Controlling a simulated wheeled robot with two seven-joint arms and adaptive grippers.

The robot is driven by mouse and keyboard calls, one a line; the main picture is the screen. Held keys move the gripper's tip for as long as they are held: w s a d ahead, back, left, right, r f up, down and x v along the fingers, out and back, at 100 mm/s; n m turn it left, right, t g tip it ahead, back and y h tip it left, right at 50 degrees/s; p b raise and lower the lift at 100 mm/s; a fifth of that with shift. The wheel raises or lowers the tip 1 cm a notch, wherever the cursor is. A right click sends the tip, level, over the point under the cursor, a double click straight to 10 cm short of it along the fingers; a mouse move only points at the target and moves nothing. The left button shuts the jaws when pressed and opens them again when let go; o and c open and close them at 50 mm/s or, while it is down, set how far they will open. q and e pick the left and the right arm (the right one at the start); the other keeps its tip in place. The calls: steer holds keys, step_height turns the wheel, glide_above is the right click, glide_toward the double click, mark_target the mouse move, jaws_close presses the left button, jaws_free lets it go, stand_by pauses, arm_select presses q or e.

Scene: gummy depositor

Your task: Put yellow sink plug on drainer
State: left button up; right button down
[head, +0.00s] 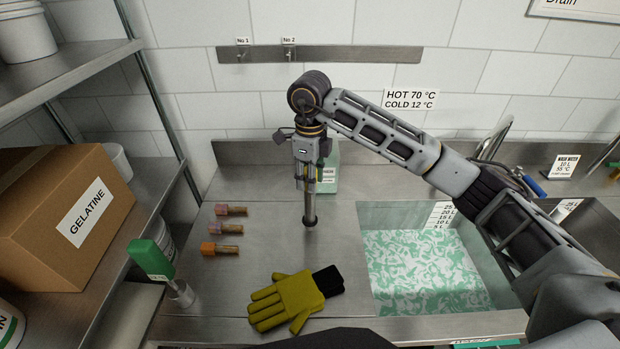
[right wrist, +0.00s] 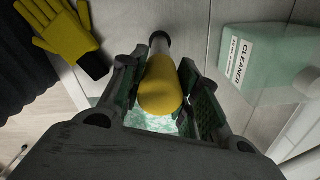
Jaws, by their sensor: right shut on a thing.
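My right gripper (head: 310,180) comes down over the steel counter left of the sink and is shut on the yellow sink plug (head: 310,208). The plug hangs upright, with a grey metal stem and a dark lower end. In the right wrist view the rounded yellow top of the plug (right wrist: 161,88) sits between the fingers (right wrist: 160,95). The plug's end is at or just above the steel drainer surface (head: 255,255); I cannot tell whether it touches. My left gripper is not in view.
A yellow glove (head: 290,299) lies in front of the plug. Several coloured-handled pieces (head: 222,229) lie to the left. A green cleaner container (head: 329,172) stands behind the gripper. The sink (head: 367,217) with green-white foamy water is to the right. Shelves with a gelatine box (head: 60,215) stand left.

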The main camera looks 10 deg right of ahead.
steer(key=shift+f, duration=0.5)
steer(key=c, duration=1)
jaws_free()
steer(key=shift+c, duration=0.2)
steer(key=shift+r+b, duration=0.6)
steer(key=shift+r, duration=5.55)
